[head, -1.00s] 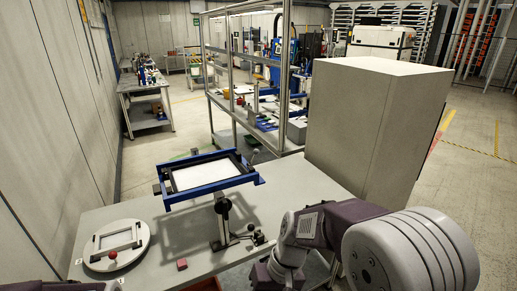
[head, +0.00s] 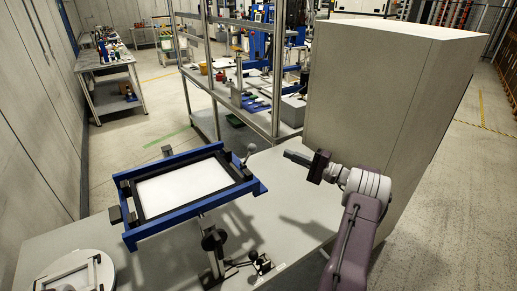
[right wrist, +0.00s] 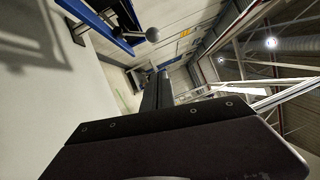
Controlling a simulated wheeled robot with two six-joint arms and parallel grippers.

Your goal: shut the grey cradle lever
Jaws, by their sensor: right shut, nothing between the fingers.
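The blue cradle (head: 165,220) holds a dark frame with a white panel and stands on a post above the grey table. The grey lever (head: 250,149), with a round grey knob, sticks up at the cradle's far right corner. The knob also shows near the top of the right wrist view (right wrist: 152,34). My right gripper (head: 289,155) is shut and empty, to the right of the lever and apart from it, pointing left. Its shut fingers (right wrist: 157,90) show in the right wrist view, with the knob beyond them. My left gripper is out of view.
A black-knobbed handle (head: 230,263) and a clamp sit at the post's foot. A round white fixture (head: 98,265) lies at the lower left. A large grey box (head: 390,90) stands behind my right arm. The table right of the cradle is clear.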

